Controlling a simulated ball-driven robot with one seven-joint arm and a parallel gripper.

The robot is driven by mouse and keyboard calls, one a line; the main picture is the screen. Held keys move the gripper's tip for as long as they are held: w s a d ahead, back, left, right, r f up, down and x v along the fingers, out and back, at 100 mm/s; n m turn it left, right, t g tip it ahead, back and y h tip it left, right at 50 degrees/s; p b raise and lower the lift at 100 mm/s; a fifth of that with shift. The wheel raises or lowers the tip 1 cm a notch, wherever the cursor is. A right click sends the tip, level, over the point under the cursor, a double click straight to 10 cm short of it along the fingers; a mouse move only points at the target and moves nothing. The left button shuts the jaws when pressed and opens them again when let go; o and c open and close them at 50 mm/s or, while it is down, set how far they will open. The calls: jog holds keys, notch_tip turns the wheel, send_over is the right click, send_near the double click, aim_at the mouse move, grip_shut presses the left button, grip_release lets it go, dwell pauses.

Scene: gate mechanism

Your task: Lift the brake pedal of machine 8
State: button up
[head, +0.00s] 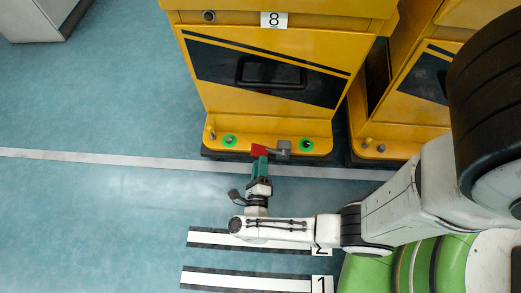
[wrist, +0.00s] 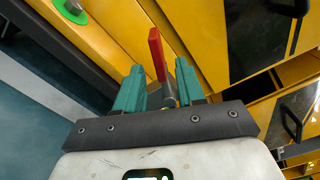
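Machine 8 (head: 262,105) is a yellow cabinet with a white label "8" (head: 273,19), a dark front panel and a low ledge. The brake pedal (head: 259,151) is a red plate joined to a grey bracket (head: 283,148) on that ledge. My gripper (head: 262,161), with teal fingers, reaches the pedal from the front. In the wrist view, the red pedal (wrist: 156,52) stands just beyond and between the two fingertips (wrist: 160,68). The fingers are apart, with visible gaps on both sides of the pedal's grey stem (wrist: 168,92). Contact cannot be told.
Green-ringed posts (head: 229,140) and (head: 306,145) stand on the ledge either side of the pedal. Another yellow machine (head: 415,105) stands close on the right. A white floor line (head: 100,157) runs before the machines.

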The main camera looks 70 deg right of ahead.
jog(key=shift+v, duration=2.75)
